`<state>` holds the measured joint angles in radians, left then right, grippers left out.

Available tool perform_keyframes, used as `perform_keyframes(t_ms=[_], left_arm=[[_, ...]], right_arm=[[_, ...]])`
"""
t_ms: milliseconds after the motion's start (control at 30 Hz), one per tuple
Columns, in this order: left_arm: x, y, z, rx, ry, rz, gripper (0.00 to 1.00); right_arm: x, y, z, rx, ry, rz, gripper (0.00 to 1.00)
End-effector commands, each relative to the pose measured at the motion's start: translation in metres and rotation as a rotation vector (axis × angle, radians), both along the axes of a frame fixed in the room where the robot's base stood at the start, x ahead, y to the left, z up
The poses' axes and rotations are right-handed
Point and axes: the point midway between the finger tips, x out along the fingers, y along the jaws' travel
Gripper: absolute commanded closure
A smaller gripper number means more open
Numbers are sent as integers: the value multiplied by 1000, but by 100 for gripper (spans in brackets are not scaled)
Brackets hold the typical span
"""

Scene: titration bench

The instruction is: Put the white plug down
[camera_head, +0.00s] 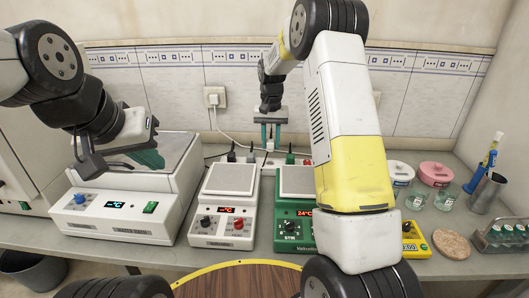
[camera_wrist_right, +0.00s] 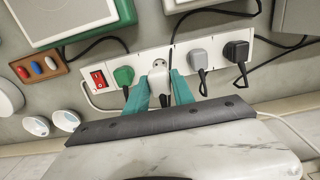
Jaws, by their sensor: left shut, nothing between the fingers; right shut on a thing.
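The white plug (camera_wrist_right: 158,86) is between the teal fingers of my right gripper (camera_wrist_right: 160,92) in the right wrist view. The gripper is shut on it, over the white power strip (camera_wrist_right: 133,63). A round socket shows just beyond the plug; I cannot tell whether the plug touches the strip. My left gripper (camera_head: 148,156) is shut and empty above the white water bath (camera_head: 110,222) at the left.
A green plug (camera_wrist_right: 123,76), a grey plug (camera_wrist_right: 199,60) and a black plug (camera_wrist_right: 237,51) stand on the strip beside a red switch (camera_wrist_right: 98,79). Cables cross around it. Two stirrers (camera_head: 226,213) (camera_head: 292,222) stand in front. Glassware and a tube rack (camera_head: 503,236) are at right.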

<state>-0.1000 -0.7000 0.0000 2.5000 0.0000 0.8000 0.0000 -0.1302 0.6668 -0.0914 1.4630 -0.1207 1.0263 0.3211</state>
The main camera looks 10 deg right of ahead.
Motion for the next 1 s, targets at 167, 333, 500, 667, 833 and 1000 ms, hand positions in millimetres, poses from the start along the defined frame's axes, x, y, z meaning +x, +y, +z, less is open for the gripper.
perform_keyframes(t_ms=[167, 333, 500, 667, 833, 1000], left_arm=[[0, 0, 0, 0, 0, 0, 100], [0, 0, 0, 0, 0, 0, 100], [0, 0, 0, 0, 0, 0, 100], [0, 0, 0, 0, 0, 0, 100], [0, 0, 0, 0, 0, 0, 100], [0, 0, 0, 0, 0, 0, 100]], right_arm=[[0, 0, 0, 0, 0, 0, 100], [-22, 7, 13, 0, -1, 2, 100], [-51, 14, 23, 0, 0, 2, 100], [-59, 16, -1, -1, 5, -1, 100], [-58, 16, -29, 0, 3, 0, 100], [-57, 15, -41, -1, 1, 0, 100]])
